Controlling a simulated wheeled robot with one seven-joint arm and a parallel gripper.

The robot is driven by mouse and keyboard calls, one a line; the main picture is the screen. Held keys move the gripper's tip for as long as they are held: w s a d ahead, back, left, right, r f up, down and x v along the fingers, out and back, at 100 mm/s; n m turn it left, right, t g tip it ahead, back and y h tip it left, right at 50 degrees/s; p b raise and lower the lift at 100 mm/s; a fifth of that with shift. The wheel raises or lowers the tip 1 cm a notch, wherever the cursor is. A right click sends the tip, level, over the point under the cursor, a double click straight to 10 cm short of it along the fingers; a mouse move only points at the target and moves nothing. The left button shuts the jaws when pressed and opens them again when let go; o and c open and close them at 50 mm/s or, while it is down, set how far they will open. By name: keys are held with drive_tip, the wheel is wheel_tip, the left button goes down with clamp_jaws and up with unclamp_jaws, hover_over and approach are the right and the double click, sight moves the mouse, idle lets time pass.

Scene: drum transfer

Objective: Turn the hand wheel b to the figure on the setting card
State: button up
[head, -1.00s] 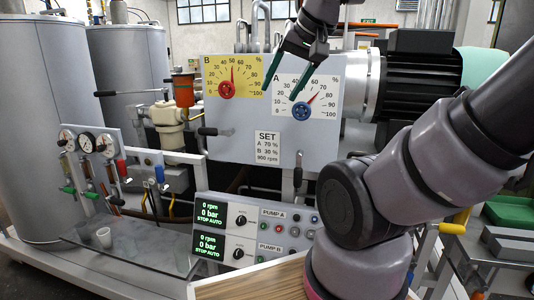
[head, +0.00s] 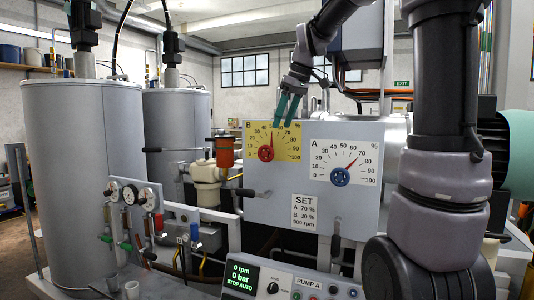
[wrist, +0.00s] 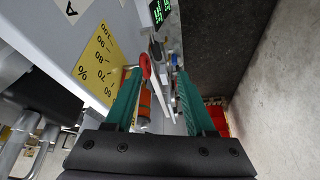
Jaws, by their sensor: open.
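Hand wheel b (head: 266,153) is a small red wheel on the yellow B dial (head: 289,149) of the grey panel. Its red pointer stands nearly upright, near 50. The setting card (head: 305,212) below reads A 70 %, B 30 %, 900 rpm. My gripper (head: 283,124) is open and empty, pointing down over the upper part of the B dial, above and right of the wheel. In the wrist view, a red wheel edge (wrist: 145,66) shows beyond the green fingertips (wrist: 160,76), nearer the left finger; no contact can be told.
The blue hand wheel (head: 340,177) on the white A dial sits to the right, its pointer near 70. An orange-capped filter (head: 224,152) and gauges (head: 130,195) stand further left. A pump display (head: 241,275) is below.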

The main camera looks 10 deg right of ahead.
sight(266, 150)
drive_tip(key=w+n+g, duration=0.1)
drive_tip(key=w+n, duration=0.2)
drive_tip(key=w, duration=0.3)
drive_tip(key=shift+y, duration=0.4)
drive_tip(key=x, duration=1.1)
drive_tip(key=shift+w+d+f, duration=0.15)
drive_tip(key=shift+w+f, duration=0.05)
drive_tip(key=shift+f, duration=0.05)
clamp_jaws()
